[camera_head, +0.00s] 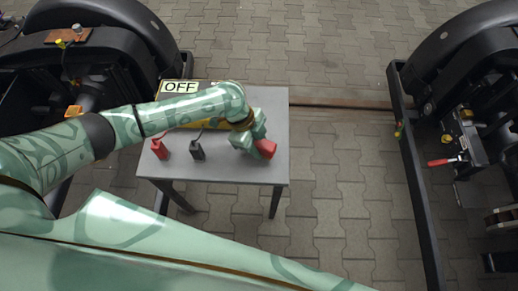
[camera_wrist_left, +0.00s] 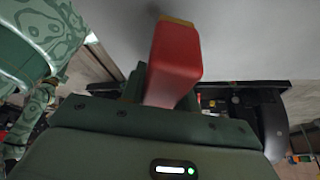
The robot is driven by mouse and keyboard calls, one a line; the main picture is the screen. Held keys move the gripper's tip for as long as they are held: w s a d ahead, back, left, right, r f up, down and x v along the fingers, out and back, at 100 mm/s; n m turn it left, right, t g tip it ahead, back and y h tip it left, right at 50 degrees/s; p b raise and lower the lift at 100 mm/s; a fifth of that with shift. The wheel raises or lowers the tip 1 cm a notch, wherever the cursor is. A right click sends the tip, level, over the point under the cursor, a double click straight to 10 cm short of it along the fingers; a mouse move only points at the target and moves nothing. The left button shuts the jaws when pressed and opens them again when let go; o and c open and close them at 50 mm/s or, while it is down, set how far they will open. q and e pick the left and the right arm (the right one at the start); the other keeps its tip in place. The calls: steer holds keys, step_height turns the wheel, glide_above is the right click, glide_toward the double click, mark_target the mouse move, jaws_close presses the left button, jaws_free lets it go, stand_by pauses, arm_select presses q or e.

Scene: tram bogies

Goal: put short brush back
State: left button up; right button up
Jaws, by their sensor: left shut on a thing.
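My left gripper (camera_head: 256,146) is over the right part of the grey table and is shut on a red block-shaped thing (camera_head: 267,149). In the left wrist view the red thing (camera_wrist_left: 174,62) sticks out from between the jaws, with a yellowish edge at its far end. I cannot tell whether it is the short brush, or whether it touches the table. My right gripper is not in view.
The grey table (camera_head: 230,172) also bears a red piece (camera_head: 160,149), a black piece (camera_head: 197,151) and an OFF sign (camera_head: 179,87) by a yellow-edged box partly behind my arm. Dark bogies stand left and right; a red-handled thing (camera_head: 440,162) is on the right one.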

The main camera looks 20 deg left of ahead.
arm_select(q)
step_height(320, 180, down, 3)
steer(key=shift+b, duration=0.45)
steer(key=shift+r, duration=0.15)
steer(key=o, duration=0.9)
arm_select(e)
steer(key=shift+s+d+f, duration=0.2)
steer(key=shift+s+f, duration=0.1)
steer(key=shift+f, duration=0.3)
arm_select(q)
steer(key=p+v, duration=0.5)
steer(key=v, duration=0.6)
steer(key=shift+r, duration=0.1)
steer(key=shift+a+r, duration=0.2)
steer(key=shift+r, duration=0.2)
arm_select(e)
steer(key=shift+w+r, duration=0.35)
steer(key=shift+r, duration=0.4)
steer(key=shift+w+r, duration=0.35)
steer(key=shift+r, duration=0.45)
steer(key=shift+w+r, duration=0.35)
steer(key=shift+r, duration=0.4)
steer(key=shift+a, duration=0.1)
